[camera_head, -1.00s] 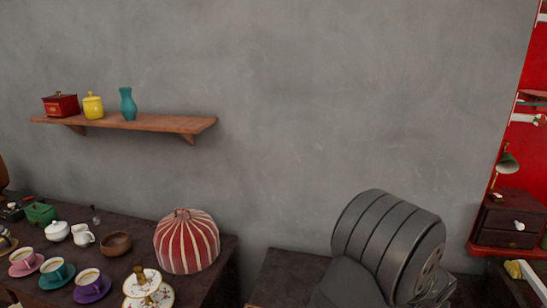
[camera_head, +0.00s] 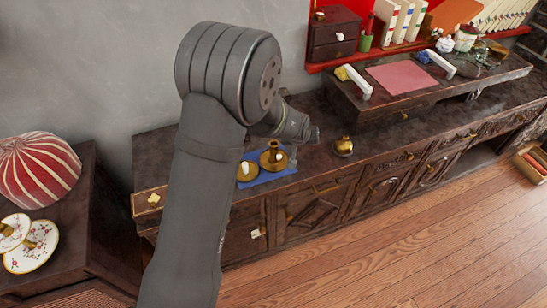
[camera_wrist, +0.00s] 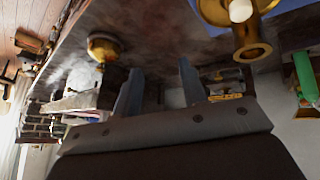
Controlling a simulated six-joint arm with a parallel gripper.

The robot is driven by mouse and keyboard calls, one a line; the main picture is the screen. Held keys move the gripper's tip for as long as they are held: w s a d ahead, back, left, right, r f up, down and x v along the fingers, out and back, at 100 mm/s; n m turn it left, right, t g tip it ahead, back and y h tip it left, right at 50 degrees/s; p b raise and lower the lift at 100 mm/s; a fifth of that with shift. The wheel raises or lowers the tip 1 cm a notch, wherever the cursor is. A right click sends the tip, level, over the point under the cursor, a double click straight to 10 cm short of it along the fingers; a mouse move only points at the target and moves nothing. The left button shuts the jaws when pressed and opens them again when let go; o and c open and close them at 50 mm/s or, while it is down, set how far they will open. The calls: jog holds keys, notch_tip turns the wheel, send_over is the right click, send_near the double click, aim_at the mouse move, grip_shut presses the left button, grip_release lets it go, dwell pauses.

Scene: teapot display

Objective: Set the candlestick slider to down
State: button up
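A brass candlestick (camera_head: 273,157) stands on a blue mat (camera_head: 285,172) on the dark cabinet, partly behind my arm. A lower brass part with a white knob (camera_head: 247,170) sits just left of it; whether the two are joined I cannot tell. In the wrist view, brass with a white knob (camera_wrist: 240,11) shows at the top right, partly cut off by the frame edge. My gripper (camera_wrist: 160,70) is open and empty, with its two fingers apart. In the head view, my wrist is just right of and above the candlestick, apart from it.
A small brass-topped object (camera_head: 343,147) stands on the cabinet to the right and shows in the wrist view (camera_wrist: 103,46). A raised desk section (camera_head: 400,100) with white handles is behind it. The cabinet top between is mostly clear.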

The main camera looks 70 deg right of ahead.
jog(key=s+a+f+n+h, duration=0.1)
jog(key=s+a+f+h, duration=0.15)
jog(key=s+f, duration=0.4)
jog(key=n+t+h, duration=0.1)
jog(key=t+h, duration=0.5)
jog(key=t, duration=0.4)
send_near(280, 158)
jog(key=shift+g, duration=0.3)
jog(key=x, duration=0.8)
jog(key=shift+w+r, duration=0.1)
jog(key=shift+w, duration=0.25)
jog(key=shift+c, duration=0.5)
grip_shut()
